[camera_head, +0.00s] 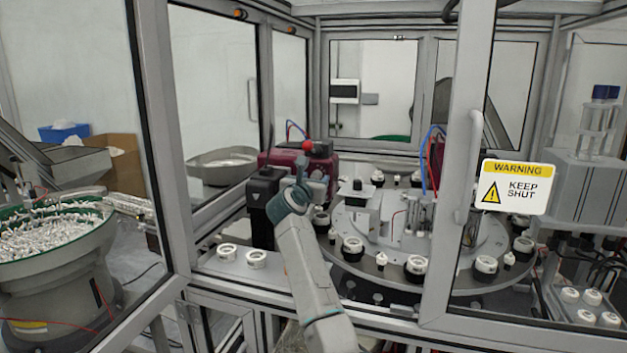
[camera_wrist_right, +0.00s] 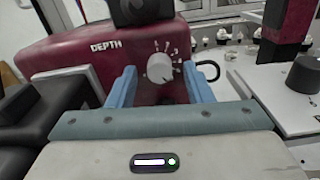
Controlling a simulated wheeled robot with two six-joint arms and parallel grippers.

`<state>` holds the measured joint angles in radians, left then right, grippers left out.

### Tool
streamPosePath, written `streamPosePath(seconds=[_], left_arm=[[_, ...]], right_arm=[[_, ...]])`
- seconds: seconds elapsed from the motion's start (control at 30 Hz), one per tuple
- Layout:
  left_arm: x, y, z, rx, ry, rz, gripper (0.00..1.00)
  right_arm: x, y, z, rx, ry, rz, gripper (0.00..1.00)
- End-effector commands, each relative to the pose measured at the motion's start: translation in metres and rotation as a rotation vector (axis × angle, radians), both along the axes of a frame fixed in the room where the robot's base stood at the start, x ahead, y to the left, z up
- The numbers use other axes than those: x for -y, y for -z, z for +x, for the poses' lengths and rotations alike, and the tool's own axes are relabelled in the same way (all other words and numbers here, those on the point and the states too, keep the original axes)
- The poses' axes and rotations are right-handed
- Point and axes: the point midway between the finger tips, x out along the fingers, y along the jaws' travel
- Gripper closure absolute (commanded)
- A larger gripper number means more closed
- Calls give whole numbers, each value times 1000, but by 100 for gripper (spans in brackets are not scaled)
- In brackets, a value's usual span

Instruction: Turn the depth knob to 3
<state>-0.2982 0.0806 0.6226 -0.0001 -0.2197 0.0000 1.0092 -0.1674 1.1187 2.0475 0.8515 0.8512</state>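In the head view my right gripper (camera_head: 308,183) is in front of the dark red housing (camera_head: 272,159) and the knob is hidden. My left gripper is not in view.
A round indexing table (camera_head: 350,262) with several white-and-black parts is to the right. Two white rings (camera_head: 256,258) lie on the ledge left of my arm. A door frame with a warning sign (camera_head: 516,186) stands at right. A black knob (camera_wrist_right: 304,74) is at the wrist view's right.

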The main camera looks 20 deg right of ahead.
Motion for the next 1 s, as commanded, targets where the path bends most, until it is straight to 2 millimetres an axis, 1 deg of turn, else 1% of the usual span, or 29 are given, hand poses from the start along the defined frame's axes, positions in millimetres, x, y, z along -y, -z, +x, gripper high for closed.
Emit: streamPosePath(seconds=[0.03, 0.17, 0.2, 0.23, 0.47, 0.67, 0.87, 1.0], left_arm=[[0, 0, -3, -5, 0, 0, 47], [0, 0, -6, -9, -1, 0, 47], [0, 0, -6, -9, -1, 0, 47], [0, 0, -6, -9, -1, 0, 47], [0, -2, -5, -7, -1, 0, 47], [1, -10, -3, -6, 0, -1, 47], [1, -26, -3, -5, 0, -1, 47], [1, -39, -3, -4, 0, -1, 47]], right_arm=[[0, 0, 0, 0, 0, 0, 63], [0, 0, 0, 0, 0, 0, 89], [0, 0, 0, 0, 0, 0, 96], [0, 0, 0, 0, 0, 0, 98], [0, 0, 0, -11, 0, -14, 98], [0, -1, 0, -55, 0, -78, 98], [0, -3, 0, -140, 0, -201, 98], [0, -3, 0, -214, 0, -310, 98]])
